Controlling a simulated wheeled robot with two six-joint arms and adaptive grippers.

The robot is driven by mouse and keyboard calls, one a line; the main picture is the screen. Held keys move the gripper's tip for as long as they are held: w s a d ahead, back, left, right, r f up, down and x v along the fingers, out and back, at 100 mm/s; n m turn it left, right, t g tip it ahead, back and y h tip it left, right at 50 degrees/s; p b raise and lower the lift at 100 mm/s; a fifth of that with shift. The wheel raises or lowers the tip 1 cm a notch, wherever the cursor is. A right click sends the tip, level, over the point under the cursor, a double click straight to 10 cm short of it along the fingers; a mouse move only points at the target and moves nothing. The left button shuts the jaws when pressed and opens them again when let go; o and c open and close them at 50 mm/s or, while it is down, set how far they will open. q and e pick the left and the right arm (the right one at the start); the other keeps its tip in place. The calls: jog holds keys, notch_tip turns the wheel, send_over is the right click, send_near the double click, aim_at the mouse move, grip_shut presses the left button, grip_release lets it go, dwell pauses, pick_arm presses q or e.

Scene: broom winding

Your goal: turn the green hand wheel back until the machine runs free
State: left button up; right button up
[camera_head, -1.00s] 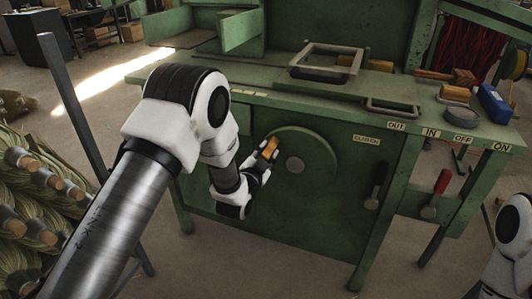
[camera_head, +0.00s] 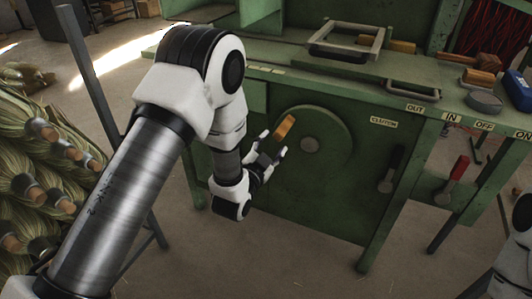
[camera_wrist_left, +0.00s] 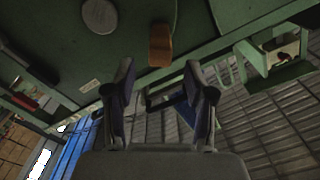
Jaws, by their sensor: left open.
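The green hand wheel (camera_head: 333,150) is a round disc on the front of the green machine, with a grey hub (camera_head: 310,144) at its middle. Its orange-brown wooden handle (camera_head: 285,127) sits at the wheel's upper left. My left gripper (camera_head: 271,156) is open and empty, just below and left of the handle and apart from it. In the left wrist view the handle (camera_wrist_left: 160,45) stands beyond the two spread fingers (camera_wrist_left: 160,88), with the hub (camera_wrist_left: 100,15) to its left. My right gripper is out of view; only part of the right arm shows at the lower right.
A black-handled clutch lever (camera_head: 391,170) and a red-handled lever (camera_head: 454,181) are right of the wheel. The machine's top (camera_head: 300,65) carries a metal frame (camera_head: 345,40), a mallet (camera_head: 480,60) and a blue box (camera_head: 518,90). Broom bundles (camera_head: 45,150) stand at the left.

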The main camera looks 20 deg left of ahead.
pick_arm(q)
jog(key=s, duration=0.4)
jog(key=shift+s, duration=0.4)
jog(key=shift+a, duration=0.1)
